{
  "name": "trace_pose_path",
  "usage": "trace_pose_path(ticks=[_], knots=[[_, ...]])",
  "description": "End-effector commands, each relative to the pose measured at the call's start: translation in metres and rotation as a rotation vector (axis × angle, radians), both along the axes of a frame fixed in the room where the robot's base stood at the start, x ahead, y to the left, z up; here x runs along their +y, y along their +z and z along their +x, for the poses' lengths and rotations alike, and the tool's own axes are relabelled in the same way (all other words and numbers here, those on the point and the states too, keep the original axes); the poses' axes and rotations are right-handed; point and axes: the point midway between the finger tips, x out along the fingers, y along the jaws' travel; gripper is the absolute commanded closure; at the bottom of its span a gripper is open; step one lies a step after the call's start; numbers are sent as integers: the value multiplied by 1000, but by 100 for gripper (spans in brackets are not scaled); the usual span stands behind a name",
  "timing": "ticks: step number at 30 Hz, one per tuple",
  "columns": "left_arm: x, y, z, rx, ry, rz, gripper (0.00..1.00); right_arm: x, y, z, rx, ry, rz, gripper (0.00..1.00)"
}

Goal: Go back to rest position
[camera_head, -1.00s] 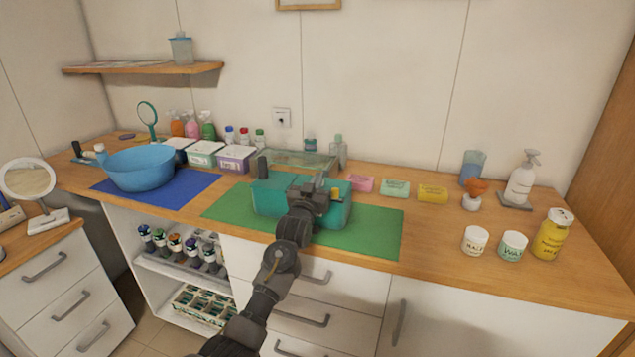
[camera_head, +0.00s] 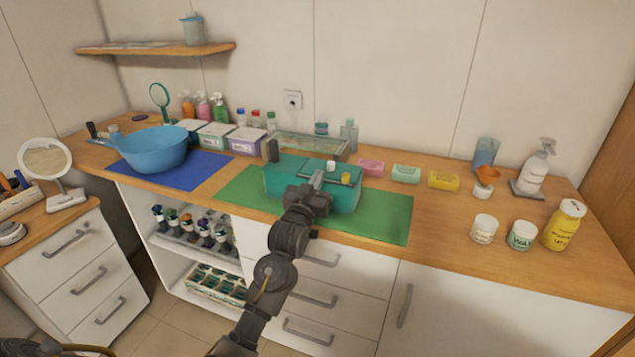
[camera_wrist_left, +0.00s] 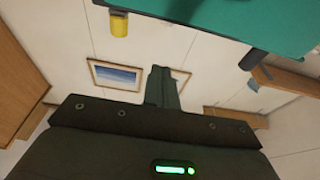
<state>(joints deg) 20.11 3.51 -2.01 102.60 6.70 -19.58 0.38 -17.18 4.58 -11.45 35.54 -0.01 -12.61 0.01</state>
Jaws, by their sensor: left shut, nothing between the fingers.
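My left gripper (camera_head: 314,188) is shut and empty at the near side of a teal box (camera_head: 278,180), partly covering it. I cannot tell whether they touch. In the left wrist view the shut fingers (camera_wrist_left: 165,85) point toward the wall, with nothing between them. A teal surface, likely the box (camera_wrist_left: 220,22), fills the upper right there, and a small yellow piece (camera_wrist_left: 119,24) hangs at the top in that tilted view. My right gripper is not in view.
The box stands on a green mat (camera_head: 385,222) on the wooden counter. A blue basin (camera_head: 152,150) sits on a blue mat (camera_head: 205,172) to the left. Soaps, jars and a yellow bottle (camera_head: 563,226) stand to the right. Drawers and an open shelf are below.

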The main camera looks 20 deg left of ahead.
Motion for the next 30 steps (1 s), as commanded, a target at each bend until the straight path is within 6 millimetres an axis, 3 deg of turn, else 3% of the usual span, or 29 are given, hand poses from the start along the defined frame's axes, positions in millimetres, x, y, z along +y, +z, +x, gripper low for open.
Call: trace_pose_path(ticks=[9, 11, 14, 17, 21, 24, 30], knots=[[0, -3, -2, 7, -1, 1, 100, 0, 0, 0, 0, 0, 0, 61], [-1, -12, -6, 32, -3, 1, 100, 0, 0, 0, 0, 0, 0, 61], [-6, -45, -24, 132, -17, 5, 100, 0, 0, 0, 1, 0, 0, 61], [-14, -99, -60, 309, -41, 11, 100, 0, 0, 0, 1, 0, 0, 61], [-26, -180, -140, 613, -78, 24, 100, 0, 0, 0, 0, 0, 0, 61], [-34, -223, -204, 820, -104, 36, 100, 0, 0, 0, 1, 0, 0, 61], [-42, -265, -302, 1109, -136, 56, 100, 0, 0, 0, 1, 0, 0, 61]])
